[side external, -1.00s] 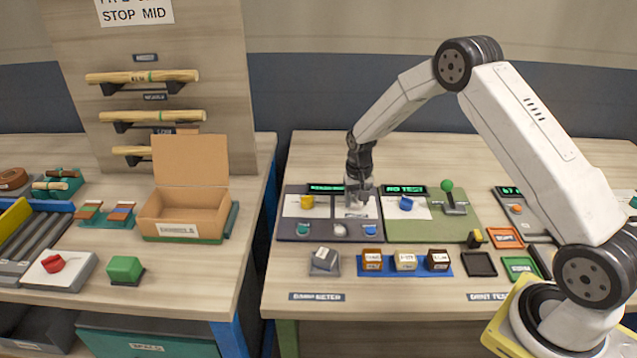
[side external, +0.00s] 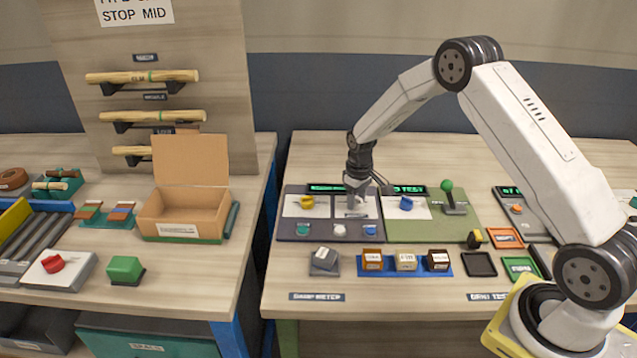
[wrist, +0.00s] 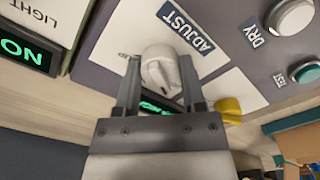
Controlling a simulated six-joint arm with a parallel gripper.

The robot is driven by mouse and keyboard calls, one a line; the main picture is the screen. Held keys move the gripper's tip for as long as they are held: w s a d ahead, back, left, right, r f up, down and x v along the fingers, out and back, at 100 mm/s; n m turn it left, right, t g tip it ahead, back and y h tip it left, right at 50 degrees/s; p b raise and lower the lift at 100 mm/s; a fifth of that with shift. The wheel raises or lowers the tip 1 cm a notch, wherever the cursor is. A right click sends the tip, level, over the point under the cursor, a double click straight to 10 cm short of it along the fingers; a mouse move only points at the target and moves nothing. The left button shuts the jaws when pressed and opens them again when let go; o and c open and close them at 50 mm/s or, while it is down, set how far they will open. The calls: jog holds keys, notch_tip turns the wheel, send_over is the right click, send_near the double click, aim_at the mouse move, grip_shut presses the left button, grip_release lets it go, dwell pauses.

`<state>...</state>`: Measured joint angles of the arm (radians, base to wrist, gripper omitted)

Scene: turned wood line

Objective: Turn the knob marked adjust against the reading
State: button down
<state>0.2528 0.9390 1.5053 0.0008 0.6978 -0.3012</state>
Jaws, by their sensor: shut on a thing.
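The white knob (wrist: 160,68) sits on a white plate beside the label ADJUST (wrist: 186,27) in the wrist view. My gripper (wrist: 160,85) has its two fingers on either side of this knob and is shut on it. In the side view my gripper (side external: 355,198) points down at the middle of the dark grey meter panel (side external: 291,231), and it hides most of the knob there. A green-lit display (side external: 326,189) on the panel is partly covered by the arm, and its reading is not legible; in the wrist view it shows between the fingers (wrist: 155,107).
A yellow knob (side external: 306,201) is left of my gripper, a blue knob (side external: 406,203) right. Teal, white and blue buttons line the panel's front. A green-balled lever (side external: 447,187) stands further right. Labelled blocks sit on a blue tray (side external: 388,271) in front.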

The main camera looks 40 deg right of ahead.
aim_at(357, 198)
dwell(0.3)
jog(key=shift+c, duration=0.9)
grip_release()
jog(key=shift+r, duration=0.1)
jog(key=shift+r, duration=3.85)
jog(key=shift+s+a+r, duration=0.25)
jog(key=shift+s+a, duration=0.05)
jog(key=shift+a, duration=0.1)
jog(key=s+a+r+t, duration=0.1)
jog(key=s+a+r, duration=0.1)
jog(key=s+a, duration=0.4)
jog(key=s+a+r+t, duration=0.1)
jog(key=s+a, duration=0.5)
jog(key=s, duration=0.9)
jog(key=shift+r+m+t, duration=0.3)
jog(key=shift+r, duration=0.55)
